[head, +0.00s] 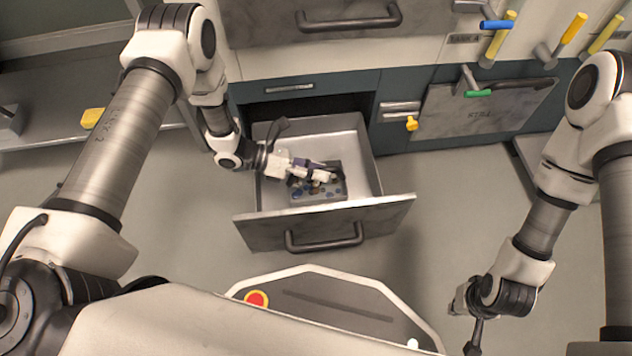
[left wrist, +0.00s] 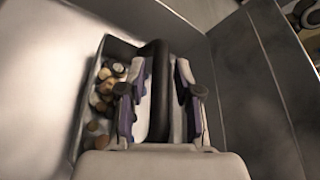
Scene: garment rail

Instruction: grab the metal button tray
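The metal button tray (head: 325,197) is a grey box holding several small coloured buttons. It sits inside the open drawer (head: 362,150). In the left wrist view the tray (left wrist: 88,72) shows buttons along its left part. My left gripper (head: 325,174) is down in the drawer at the tray. In the left wrist view its two fingers (left wrist: 160,100) stand on either side of a dark bar (left wrist: 157,60) at the tray; I cannot tell whether they press on it. My right gripper (head: 474,338) hangs low at the right, away from the drawer; its fingers are too small to judge.
The drawer front (head: 275,232) with its dark handle (head: 324,238) stands out from the cabinet. Tools with yellow, blue and green handles hang at the upper right. The floor (head: 430,210) right of the drawer is clear.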

